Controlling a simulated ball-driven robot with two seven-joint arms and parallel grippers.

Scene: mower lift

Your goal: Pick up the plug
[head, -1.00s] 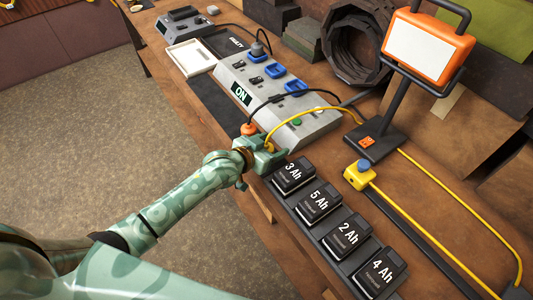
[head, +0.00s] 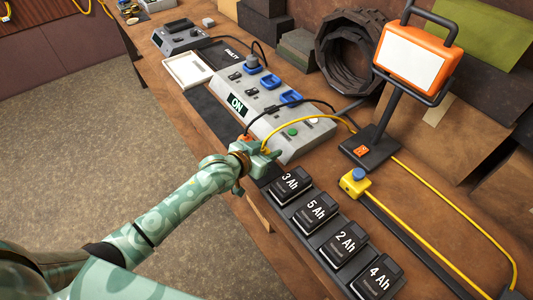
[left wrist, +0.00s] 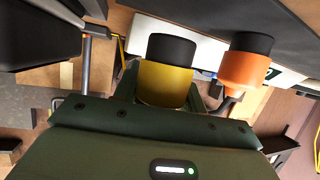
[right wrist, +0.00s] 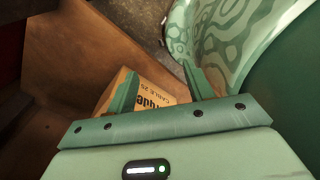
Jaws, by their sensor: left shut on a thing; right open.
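My left gripper (head: 262,155) is shut on a yellow plug with a black end, best seen in the left wrist view (left wrist: 165,82). A yellow cable (head: 300,120) runs from the gripper area over the grey power strip (head: 262,128). An orange plug (head: 245,140) with a black end is just beside the gripper. It also shows in the left wrist view (left wrist: 244,75), apart from the yellow plug. My right gripper (right wrist: 160,88) is open and empty, seen only in its wrist view. The held plug is mostly hidden by the gripper in the head view.
Several black battery packs (head: 316,214) sit in a row near the bench edge. A lamp (head: 417,57) on a dark base and a yellow box with a blue button (head: 354,184) stand to the right. A cardboard box (right wrist: 155,98) lies beyond my right gripper.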

